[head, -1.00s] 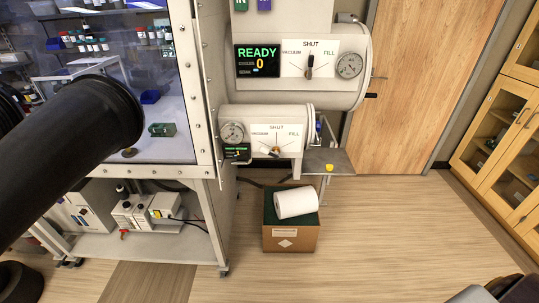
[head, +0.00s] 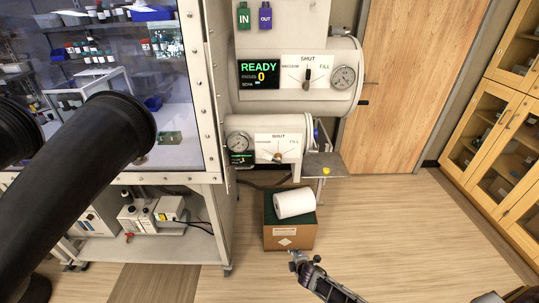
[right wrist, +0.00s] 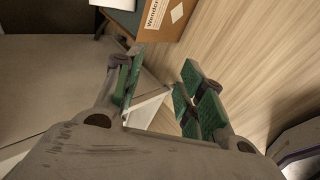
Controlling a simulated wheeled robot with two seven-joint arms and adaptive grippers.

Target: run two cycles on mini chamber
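The mini chamber (head: 268,134) is the smaller, lower white cylinder on the cabinet's right side. It carries a round gauge (head: 238,142), a small dark display with green text (head: 241,159) too small to read surely, and a panel marked SHUT at top, VACUUM left and FILL right. Its valve knob (head: 278,157) sits low on that panel; its exact setting is hard to tell. My right gripper (head: 297,257) is low, in front of the cardboard box and well below the chamber. In the right wrist view its green-padded fingers (right wrist: 160,86) are apart and empty. My left gripper is not in view.
The larger chamber (head: 300,100) above reads READY 0, its handle upright at SHUT. A cardboard box (head: 290,237) with a white roll (head: 295,203) stands below the mini chamber. A small shelf (head: 325,165) adjoins it. Black glove sleeves (head: 85,165) project at left. Floor at right is clear.

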